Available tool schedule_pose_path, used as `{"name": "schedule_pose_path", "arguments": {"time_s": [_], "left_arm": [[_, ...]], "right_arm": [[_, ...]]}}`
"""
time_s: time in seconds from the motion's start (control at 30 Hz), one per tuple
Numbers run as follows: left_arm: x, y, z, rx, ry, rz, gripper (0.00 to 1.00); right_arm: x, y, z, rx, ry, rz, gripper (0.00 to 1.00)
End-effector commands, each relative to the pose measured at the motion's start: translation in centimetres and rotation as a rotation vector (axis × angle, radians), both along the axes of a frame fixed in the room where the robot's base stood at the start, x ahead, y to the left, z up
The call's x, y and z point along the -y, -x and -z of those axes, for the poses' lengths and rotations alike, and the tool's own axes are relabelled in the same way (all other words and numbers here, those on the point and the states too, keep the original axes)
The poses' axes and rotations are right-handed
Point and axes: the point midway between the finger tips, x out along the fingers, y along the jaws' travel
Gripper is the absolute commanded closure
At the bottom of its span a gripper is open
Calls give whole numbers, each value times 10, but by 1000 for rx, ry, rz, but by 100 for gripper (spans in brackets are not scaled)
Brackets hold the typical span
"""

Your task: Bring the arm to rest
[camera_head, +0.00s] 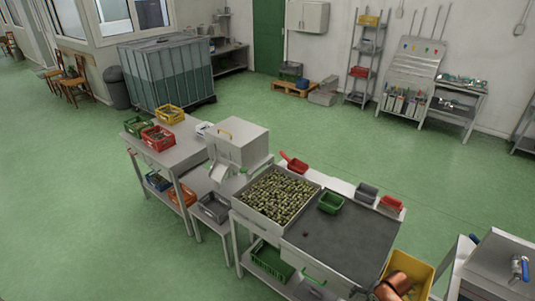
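A steel sorting table (340,243) with a dark top stands at the lower middle. A shallow tray of olives (312,190) sits at its left end, with a green bin (331,202) beside it.
A steel machine (238,143) and a bench (180,150) with yellow, red and green crates stand left of the table. A yellow bin (418,275) and a steel unit with a blue-handled valve (520,268) are at lower right. Green floor (60,200) is clear at left.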

Motion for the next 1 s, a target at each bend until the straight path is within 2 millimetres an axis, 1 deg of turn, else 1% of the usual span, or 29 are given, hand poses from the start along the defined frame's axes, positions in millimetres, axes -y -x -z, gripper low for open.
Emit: {"name": "schedule_pose_path", "arguments": {"time_s": [0.03, 0.07, 0.1, 0.17, 0.2, 0.27, 0.3, 0.37, 0.4, 0.47, 0.5, 0.57, 0.6, 0.67, 0.7, 0.77, 0.8, 0.9, 1.0], "left_arm": [[0, 10, 7, -12, 0, -2, 60], [0, 15, 9, -17, -1, -4, 60], [-1, 20, 12, -24, -1, -5, 60], [-1, 26, 18, -32, -1, -7, 60], [-1, 28, 22, -36, -2, -7, 60], [-1, 30, 27, -38, -1, -7, 60], [-1, 30, 30, -38, -1, -7, 60], [-1, 30, 35, -38, -1, -7, 60], [-1, 29, 37, -38, -1, -7, 60], [-1, 28, 42, -37, -1, -6, 60], [-1, 27, 44, -36, -1, -6, 60], [-1, 24, 48, -32, -2, -5, 60], [-1, 21, 51, -29, -1, -4, 60], [0, 18, 54, -25, -1, -4, 60], [0, 16, 56, -23, -1, -3, 60], [0, 16, 60, -22, -1, -2, 60], [0, 16, 62, -22, -1, -2, 60], [0, 18, 67, -24, 0, -2, 60], [0, 19, 70, -27, 0, -3, 60]], "right_arm": [[5, 6, 29, 7, -1, -1, 0], [8, 8, 44, 18, 2, -8, 0], [13, 13, 67, 29, 9, -19, 0], [22, 25, 104, 47, 27, -39, 0], [27, 36, 131, 57, 41, -56, 0], [34, 56, 170, 67, 68, -87, 0], [38, 71, 194, 72, 85, -111, 0], [41, 97, 229, 71, 112, -150, 0], [41, 116, 252, 67, 129, -178, 0], [41, 146, 283, 59, 152, -224, 0], [38, 168, 303, 51, 167, -257, 0], [33, 201, 331, 38, 184, -308, 0], [27, 224, 348, 27, 194, -344, 0], [18, 260, 372, 11, 205, -398, 0], [10, 284, 387, 0, 210, -438, 0], [-4, 319, 406, -16, 214, -496, 0], [-14, 343, 418, -26, 213, -535, 0], [-40, 393, 439, -44, 207, -624, 0], [-61, 431, 452, -56, 198, -693, 0]]}}
